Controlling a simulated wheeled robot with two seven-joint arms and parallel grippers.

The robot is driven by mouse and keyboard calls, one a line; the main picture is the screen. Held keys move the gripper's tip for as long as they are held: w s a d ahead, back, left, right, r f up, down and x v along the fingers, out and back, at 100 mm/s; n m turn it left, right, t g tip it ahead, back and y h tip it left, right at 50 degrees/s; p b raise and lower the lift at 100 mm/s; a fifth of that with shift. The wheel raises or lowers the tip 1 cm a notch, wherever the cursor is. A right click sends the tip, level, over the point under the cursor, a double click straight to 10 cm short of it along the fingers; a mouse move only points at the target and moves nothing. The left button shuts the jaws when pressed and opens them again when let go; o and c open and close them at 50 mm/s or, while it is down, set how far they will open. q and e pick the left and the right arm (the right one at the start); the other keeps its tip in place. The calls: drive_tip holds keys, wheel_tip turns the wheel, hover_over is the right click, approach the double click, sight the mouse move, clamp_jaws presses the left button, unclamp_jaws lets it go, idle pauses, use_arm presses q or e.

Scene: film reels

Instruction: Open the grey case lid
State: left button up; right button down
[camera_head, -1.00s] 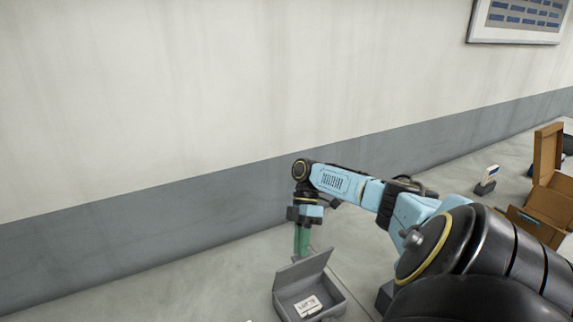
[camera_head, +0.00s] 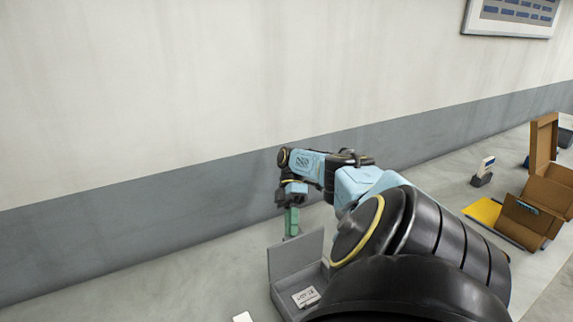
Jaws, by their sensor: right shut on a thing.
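The grey case (camera_head: 284,306) sits on the counter at the bottom centre, its right side hidden behind my right arm. Its lid (camera_head: 297,257) stands raised at the back of the case, roughly upright. A white label card (camera_head: 306,297) shows inside the case. My right gripper (camera_head: 291,234), with green fingers pointing down, is at the lid's upper edge on the far side. It is shut on the lid, though the fingertips are partly hidden behind it. My left gripper is out of view.
An open brown box (camera_head: 551,190) stands at the right, with a yellow sheet (camera_head: 483,210) beside it. A small card holder (camera_head: 483,172) stands behind. A white item (camera_head: 242,317) lies at the bottom edge. The wall runs behind the counter, which is clear at left.

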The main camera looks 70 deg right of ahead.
drive_tip(key=shift+s+a+f, duration=0.1)
drive_tip(key=shift+a+f, duration=0.05)
drive_tip(key=shift+f, duration=0.5)
drive_tip(key=shift+a+f, duration=0.1)
drive_tip(key=shift+f, duration=0.5)
drive_tip(key=c, duration=1.8)
unclamp_jaws()
drive_tip(key=o, duration=0.6)
drive_tip(key=shift+d+f, duration=0.15)
drive_tip(key=shift+d, duration=0.05)
drive_tip(key=shift+a, duration=0.1)
drive_tip(key=shift+c, duration=0.3)
drive_tip(key=shift+r, duration=0.2)
drive_tip(key=shift+r+p, duration=0.35)
drive_tip(key=shift+c, duration=0.9)
wheel_tip(320, 180, up, 10)
drive_tip(key=p, duration=0.2)
drive_tip(key=shift+p, duration=0.35)
drive_tip(key=shift+c, duration=0.2)
drive_tip(key=shift+c, duration=0.2)
